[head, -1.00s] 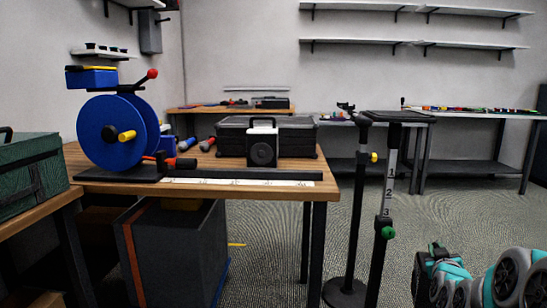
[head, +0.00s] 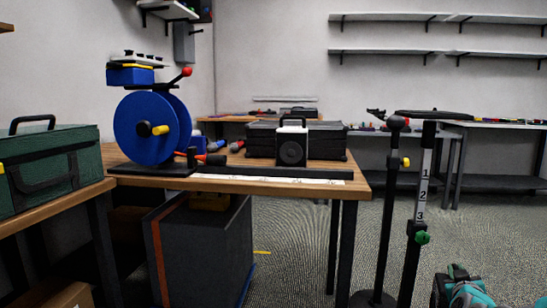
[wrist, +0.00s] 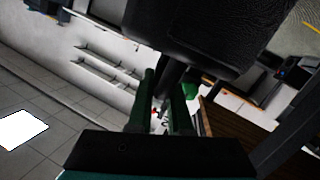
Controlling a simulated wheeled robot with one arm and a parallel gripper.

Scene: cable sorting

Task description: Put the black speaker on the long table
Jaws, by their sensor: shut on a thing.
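A long table (head: 500,127) with a pale top stands at the back right against the wall. I cannot tell whether it is the task's long table.
A green bag (head: 60,170) sits at left. Open floor lies at right.

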